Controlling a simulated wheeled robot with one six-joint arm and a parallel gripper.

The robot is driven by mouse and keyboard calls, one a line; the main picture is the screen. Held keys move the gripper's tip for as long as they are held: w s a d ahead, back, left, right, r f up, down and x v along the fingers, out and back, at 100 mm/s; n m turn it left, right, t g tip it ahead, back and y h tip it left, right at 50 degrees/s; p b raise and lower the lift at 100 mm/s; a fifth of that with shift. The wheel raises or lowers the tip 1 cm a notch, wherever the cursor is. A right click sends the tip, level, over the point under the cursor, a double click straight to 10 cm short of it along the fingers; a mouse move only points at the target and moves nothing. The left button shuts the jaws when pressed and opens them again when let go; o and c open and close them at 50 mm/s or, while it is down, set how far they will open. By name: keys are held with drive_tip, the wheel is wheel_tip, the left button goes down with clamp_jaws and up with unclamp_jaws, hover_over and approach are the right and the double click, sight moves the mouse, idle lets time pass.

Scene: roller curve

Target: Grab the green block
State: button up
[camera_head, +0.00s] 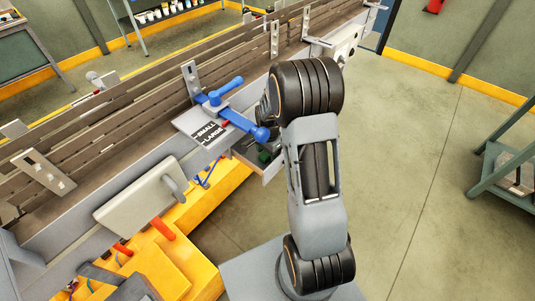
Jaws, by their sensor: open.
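A small dark green block (264,156) lies in a shallow grey open tray (271,171) at the side of the conveyor, just left of my arm. Only a small part of it is clear, and its shape is hard to tell. My arm rises in the middle of the picture and bends at its dark upper joint. My gripper is not visible; the upper arm hides whatever lies behind it. Part of the tray's right side is also hidden by my arm.
A blue lever (243,122) juts over the tray, beside a plate marked SMALL and LARGE (209,132). The brown roller conveyor (105,131) runs diagonally behind. A yellow base (180,262) stands lower left. Open floor (415,150) lies right, with a green rack (505,170) beyond.

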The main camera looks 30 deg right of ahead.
drive_tip(key=shift+f, duration=0.3)
drive_tip(key=c, duration=1)
drive_tip(key=shift+r, duration=0.15)
